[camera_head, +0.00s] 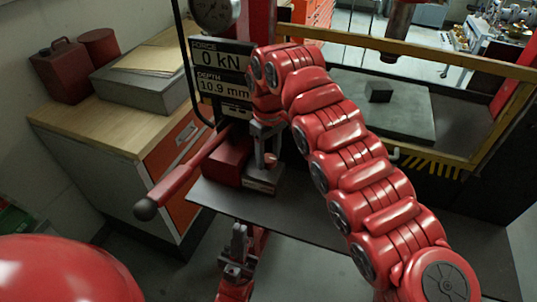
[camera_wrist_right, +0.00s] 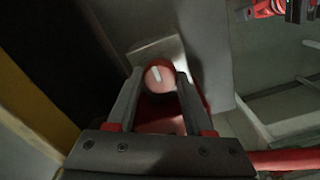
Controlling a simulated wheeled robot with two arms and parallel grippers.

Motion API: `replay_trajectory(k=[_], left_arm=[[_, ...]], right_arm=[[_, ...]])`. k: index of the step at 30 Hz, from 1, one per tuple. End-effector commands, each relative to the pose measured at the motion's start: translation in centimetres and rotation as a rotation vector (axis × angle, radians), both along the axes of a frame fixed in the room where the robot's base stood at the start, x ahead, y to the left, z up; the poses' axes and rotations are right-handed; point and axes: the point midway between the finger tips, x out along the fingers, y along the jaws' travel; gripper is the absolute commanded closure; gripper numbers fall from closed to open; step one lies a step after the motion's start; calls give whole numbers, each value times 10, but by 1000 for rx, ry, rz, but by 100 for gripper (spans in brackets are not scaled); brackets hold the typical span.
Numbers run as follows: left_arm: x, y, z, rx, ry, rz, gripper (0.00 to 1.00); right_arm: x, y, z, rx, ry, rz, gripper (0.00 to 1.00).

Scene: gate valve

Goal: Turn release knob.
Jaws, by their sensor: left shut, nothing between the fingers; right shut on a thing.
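The release knob (camera_wrist_right: 160,77) is round and red with a white pointer mark, in the middle of the right wrist view. My right gripper (camera_wrist_right: 159,80) is shut on it, one finger on each side. The mark points up and slightly left. In the head view my right gripper (camera_head: 263,152) points down at the red pump body (camera_head: 228,164), and a little red of the knob (camera_head: 271,160) shows by the fingers. My left gripper (camera_head: 239,232) is shut and empty, below the front edge of the dark shelf.
A red lever (camera_head: 185,178) with a black ball end sticks out to the left of the pump body. The display (camera_head: 222,72) reads force 0 kN and depth 10.9 mm. A wooden-topped cabinet (camera_head: 110,128) stands at left. A yellow frame (camera_head: 430,60) surrounds the press area at right.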

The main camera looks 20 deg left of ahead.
Motion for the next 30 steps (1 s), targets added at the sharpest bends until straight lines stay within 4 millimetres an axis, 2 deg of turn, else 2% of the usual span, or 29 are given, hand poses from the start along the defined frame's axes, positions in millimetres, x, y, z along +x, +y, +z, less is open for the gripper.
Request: replay_trajectory(k=[9,10,15,25,30], left_arm=[[0,0,0,0,0,0,100],[0,0,0,0,0,0,100],[0,0,0,0,0,0,100],[0,0,-1,0,0,0,100],[0,0,-4,0,0,0,100]], right_arm=[[0,0,0,0,-1,2,100],[0,0,0,1,0,2,46],[0,0,0,0,0,1,18],[0,0,2,0,-1,1,18],[0,1,21,-2,-4,2,18]])
